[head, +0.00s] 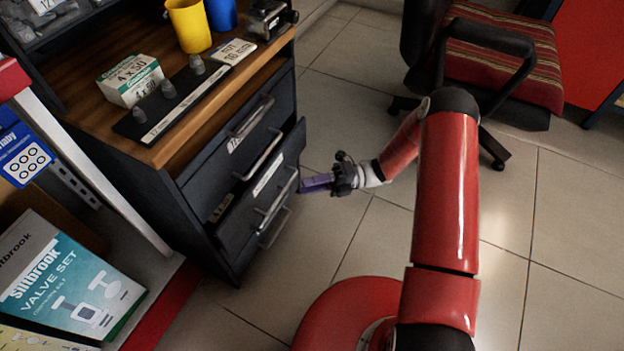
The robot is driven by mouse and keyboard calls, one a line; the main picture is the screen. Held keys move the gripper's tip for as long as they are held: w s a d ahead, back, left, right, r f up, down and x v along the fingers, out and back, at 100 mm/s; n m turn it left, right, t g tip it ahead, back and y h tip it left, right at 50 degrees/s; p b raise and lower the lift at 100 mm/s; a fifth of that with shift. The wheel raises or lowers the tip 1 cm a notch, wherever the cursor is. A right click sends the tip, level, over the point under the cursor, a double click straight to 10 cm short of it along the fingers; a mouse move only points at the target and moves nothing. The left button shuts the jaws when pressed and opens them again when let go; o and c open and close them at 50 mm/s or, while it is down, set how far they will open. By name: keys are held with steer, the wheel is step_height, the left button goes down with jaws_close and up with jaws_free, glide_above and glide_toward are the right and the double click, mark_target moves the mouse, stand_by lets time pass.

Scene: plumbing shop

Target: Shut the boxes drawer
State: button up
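A dark drawer cabinet (160,205) stands left of centre, with a wooden top. One of its drawers (266,187) is pulled partly out. Its front stands proud of the others and carries a white label too small to read, so I cannot confirm it is the boxes drawer. A metal handle (276,203) runs along this front. My gripper (308,184) has purple fingers and is just right of the front's outer face, near its right end. I cannot tell whether the fingertips touch it, or whether they are open or shut.
On the top stand a green-white carton (130,79), a yellow cup (188,25), a blue cup (221,13) and a dark strip with small grey pieces. A striped chair (505,50) stands back right. A valve set box (68,280) is at lower left.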

mark_target(283, 190)
steer(key=x, duration=0.8)
steer(key=shift+s+d+r, duration=0.1)
steer(key=shift+c, duration=0.3)
jaws_close()
